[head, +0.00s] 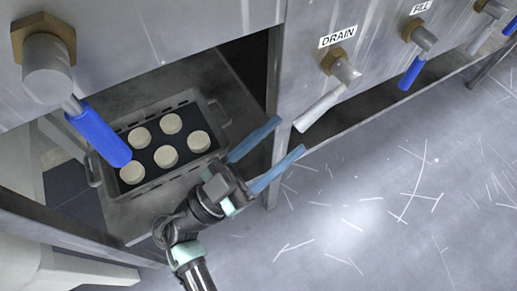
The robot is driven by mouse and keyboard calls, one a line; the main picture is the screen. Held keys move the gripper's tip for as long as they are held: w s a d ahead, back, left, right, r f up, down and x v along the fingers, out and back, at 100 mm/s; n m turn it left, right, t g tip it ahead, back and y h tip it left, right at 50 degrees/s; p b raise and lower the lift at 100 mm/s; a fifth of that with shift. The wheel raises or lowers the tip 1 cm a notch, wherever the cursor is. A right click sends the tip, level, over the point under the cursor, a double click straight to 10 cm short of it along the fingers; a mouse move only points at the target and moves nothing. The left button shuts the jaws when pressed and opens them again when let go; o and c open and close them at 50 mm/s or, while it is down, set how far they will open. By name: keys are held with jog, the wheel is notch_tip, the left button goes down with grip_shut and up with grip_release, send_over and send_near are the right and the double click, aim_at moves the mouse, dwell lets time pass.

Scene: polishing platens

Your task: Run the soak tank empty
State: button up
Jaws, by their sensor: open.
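The DRAIN label (338,37) is on the front of a grey metal tank (302,75). Below the label is the drain valve (343,69), with a brass collar and a pale grey lever (318,108) slanting down to the left. My gripper (292,136) is open, its two blue fingers pointing up and right. In the picture the lever's lower end shows just beyond the gap between the fingertips; I cannot tell whether they touch. The FILL label (420,7) marks a valve to the right with a blue lever (411,74). The tank's inside is out of view.
A large valve with a blue lever (99,133) juts out at the left. Below it, a grey tray (220,128) with several pale discs stands on a shelf (243,121). More valves show at the upper right. The scratched grey floor (390,215) is clear.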

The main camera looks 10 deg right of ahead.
aim_at(320, 104)
jog(key=shift+v, duration=1.85)
jog(key=shift+r+p, duration=0.1)
jog(key=shift+p, duration=0.2)
jog(key=shift+c, duration=1.1)
jog(key=a+r+y+p, duration=0.1)
jog(key=p, duration=0.2)
jog(key=s+a+r+p, duration=0.1)
jog(key=r+p, duration=0.1)
jog(key=s+a+r+y+p, duration=0.1)
jog(key=r+p, duration=0.1)
jog(key=p, duration=0.1)
jog(key=shift+s+a+r+g+y+p, duration=0.1)
jog(key=shift+r+g+y+p, duration=0.05)
jog(key=shift+g+y+p, duration=0.2)
grip_shut()
jog(key=s+a+r+n+y+p, duration=0.1)
jog(key=s+a+r+y+p, duration=0.6)
jog(key=p, duration=0.5)
jog(key=shift+n+h, duration=0.3)
jog(key=shift+h, duration=0.45)
jog(key=b+x, duration=0.1)
jog(key=x, duration=0.5)
jog(key=w+f+b+x, duration=0.1)
jog(key=b+x, duration=0.1)
jog(key=x, duration=0.4)
jog(key=a+f+b+x, duration=0.1)
jog(key=b+x, duration=0.1)
jog(key=x, duration=0.5)
jog(key=shift+w, duration=0.3)
